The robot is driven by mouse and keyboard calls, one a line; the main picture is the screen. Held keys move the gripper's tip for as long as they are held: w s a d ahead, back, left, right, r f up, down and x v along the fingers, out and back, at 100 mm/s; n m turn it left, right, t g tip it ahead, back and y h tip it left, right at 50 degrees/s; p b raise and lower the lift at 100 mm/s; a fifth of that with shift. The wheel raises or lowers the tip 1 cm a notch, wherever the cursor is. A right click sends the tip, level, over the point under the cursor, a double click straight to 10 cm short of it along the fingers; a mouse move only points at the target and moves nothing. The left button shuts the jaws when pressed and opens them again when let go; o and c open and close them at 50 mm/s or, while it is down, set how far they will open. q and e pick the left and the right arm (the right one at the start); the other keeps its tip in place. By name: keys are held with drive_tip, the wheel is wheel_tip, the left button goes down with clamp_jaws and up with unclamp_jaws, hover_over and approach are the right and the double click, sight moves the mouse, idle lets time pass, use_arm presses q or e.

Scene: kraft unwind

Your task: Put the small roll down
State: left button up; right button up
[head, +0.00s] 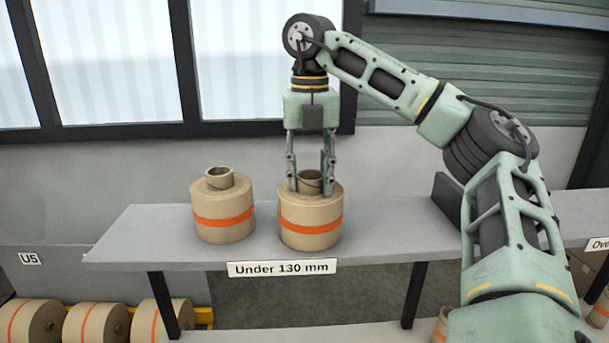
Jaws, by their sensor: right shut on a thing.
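A small kraft roll (310,222) with an orange band and a raised core stands upright on the grey shelf (385,234), above the label "Under 130 mm" (282,268). My right gripper (311,185) points straight down over it, its fingers at the core and shut on the roll. The fingertips are partly hidden at the core. The roll's base appears to rest on the shelf top; I cannot see any gap. My left gripper is not in view.
A similar roll (222,210) stands on the shelf to the left, a small gap away. A dark upright divider (447,198) stands at the right. Larger rolls (95,321) lie below at the lower left. Shelf right of the held roll is clear.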

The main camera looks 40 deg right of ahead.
drive_tip(key=o, duration=1.3)
drive_tip(key=shift+s+d, duration=0.25)
drive_tip(key=shift+d, duration=0.05)
drive_tip(key=shift+a, duration=0.2)
drive_tip(key=shift+w+a, duration=0.2)
drive_tip(key=shift+d+r, duration=0.15)
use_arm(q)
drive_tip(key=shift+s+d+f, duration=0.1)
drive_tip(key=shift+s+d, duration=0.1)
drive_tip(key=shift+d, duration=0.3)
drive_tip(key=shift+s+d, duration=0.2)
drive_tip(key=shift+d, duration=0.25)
use_arm(e)
wheel_tip(320, 180, up, 12)
drive_tip(key=shift+f, duration=0.1)
drive_tip(key=shift+s, duration=0.1)
